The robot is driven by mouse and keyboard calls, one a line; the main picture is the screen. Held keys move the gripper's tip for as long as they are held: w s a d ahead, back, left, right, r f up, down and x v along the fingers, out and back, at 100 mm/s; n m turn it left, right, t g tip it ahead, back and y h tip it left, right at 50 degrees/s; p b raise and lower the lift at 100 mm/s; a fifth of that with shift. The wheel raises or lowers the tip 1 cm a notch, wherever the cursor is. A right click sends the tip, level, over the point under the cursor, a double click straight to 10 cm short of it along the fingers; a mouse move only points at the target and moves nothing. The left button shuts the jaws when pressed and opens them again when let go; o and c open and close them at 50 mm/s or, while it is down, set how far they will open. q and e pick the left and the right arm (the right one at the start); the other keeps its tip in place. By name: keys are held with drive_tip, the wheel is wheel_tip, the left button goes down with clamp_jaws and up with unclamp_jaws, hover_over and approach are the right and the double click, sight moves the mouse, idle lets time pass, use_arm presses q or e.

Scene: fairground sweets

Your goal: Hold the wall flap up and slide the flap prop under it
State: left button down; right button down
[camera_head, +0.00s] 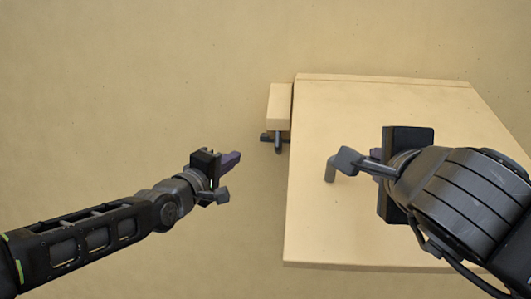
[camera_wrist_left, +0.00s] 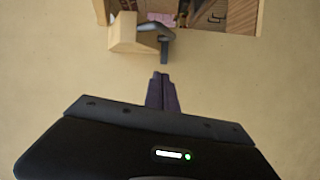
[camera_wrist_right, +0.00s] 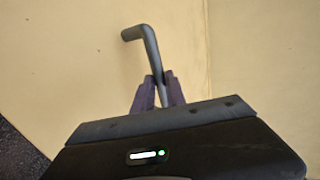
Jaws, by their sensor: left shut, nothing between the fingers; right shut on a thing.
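The wall flap (camera_head: 330,225) is a large tan panel on the right of the head view, its top edge along the wall. It appears swung out, as an opening behind it shows in the left wrist view. My right gripper (camera_head: 365,165) is shut on a bent grey bar (camera_wrist_right: 150,45) at the flap's face. I take a tan block (camera_head: 279,103) with a dark grey bent rod (camera_head: 278,143), left of the flap, for the flap prop; both also show in the left wrist view (camera_wrist_left: 130,42). My left gripper (camera_head: 230,162) is shut and empty, apart from the rod.
In the left wrist view, the opening (camera_wrist_left: 205,12) holds items too cropped to name, between wooden edges. The plain tan wall (camera_head: 130,90) is clear to the left of the flap. My right forearm covers part of the flap.

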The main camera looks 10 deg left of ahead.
drive_tip(key=shift+r, duration=0.15)
use_arm(q)
drive_tip(key=w+d+f, duration=0.1)
drive_tip(key=w+d, duration=0.6)
drive_tip(key=w, duration=0.1)
idle(0.4)
drive_tip(key=shift+w+d, duration=0.1)
drive_tip(key=shift+d, duration=0.1)
drive_tip(key=d, duration=0.7)
drive_tip(key=shift+d, duration=0.35)
use_arm(e)
drive_tip(key=shift+a, duration=0.1)
use_arm(q)
drive_tip(key=shift+f, duration=0.1)
